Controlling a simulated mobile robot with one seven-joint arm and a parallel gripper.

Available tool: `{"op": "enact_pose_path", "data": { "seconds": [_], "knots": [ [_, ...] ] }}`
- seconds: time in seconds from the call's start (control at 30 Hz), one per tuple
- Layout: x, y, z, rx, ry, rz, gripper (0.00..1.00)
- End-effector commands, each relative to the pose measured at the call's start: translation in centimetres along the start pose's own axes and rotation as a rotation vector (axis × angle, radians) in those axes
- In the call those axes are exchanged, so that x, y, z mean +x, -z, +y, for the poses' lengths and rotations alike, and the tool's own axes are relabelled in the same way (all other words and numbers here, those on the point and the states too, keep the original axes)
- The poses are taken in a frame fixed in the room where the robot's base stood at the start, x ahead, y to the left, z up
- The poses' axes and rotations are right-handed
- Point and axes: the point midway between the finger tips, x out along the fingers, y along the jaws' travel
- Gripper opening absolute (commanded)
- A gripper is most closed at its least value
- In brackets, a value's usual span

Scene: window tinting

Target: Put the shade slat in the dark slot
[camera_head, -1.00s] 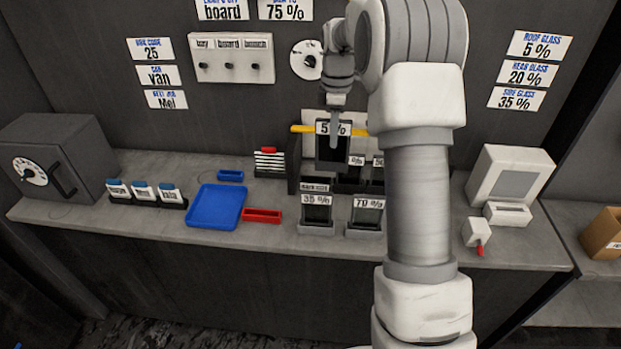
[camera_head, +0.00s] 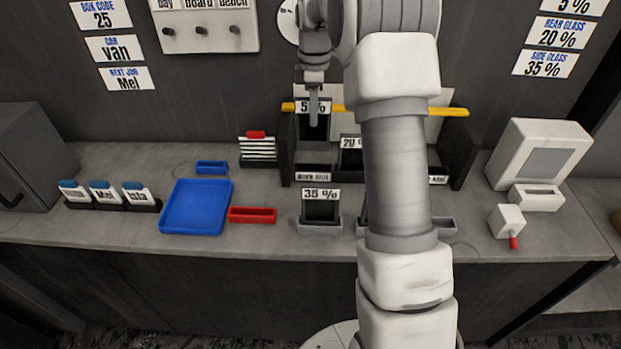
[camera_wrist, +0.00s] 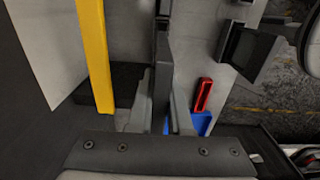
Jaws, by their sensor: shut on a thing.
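My gripper (camera_head: 313,92) is shut on the shade slat (camera_head: 312,131), a dark panel with a white "5 %" label. It holds the slat upright by its top edge, above the left end of a dark rack (camera_head: 287,150). The label below the slat (camera_head: 313,176) is hard to read, probably the dark slot's. The slot's opening is not clearly visible. In the wrist view the slat (camera_wrist: 161,70) is a thin dark edge between my fingers. A "20 %" slat (camera_head: 351,150) stands in the rack to the right. My arm hides other rack places.
A "35 %" slat (camera_head: 320,210) stands in a grey holder in front. Left are a red tray (camera_head: 252,215), blue tray (camera_head: 196,207) and striped stack (camera_head: 257,151). A white device (camera_head: 538,155) stands right.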

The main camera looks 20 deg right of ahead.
Motion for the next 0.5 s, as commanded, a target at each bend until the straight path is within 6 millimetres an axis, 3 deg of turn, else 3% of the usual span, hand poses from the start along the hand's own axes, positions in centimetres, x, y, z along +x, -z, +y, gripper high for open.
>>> {"op": "enact_pose_path", "data": {
  "seconds": [0.2,0.5],
  "knots": [
    [3.5,0.0,-0.1,0.0,0.005,0.0,0.0],
    [7.1,0.0,-0.1,0.0,0.004,0.0,0.0]
  ]
}}
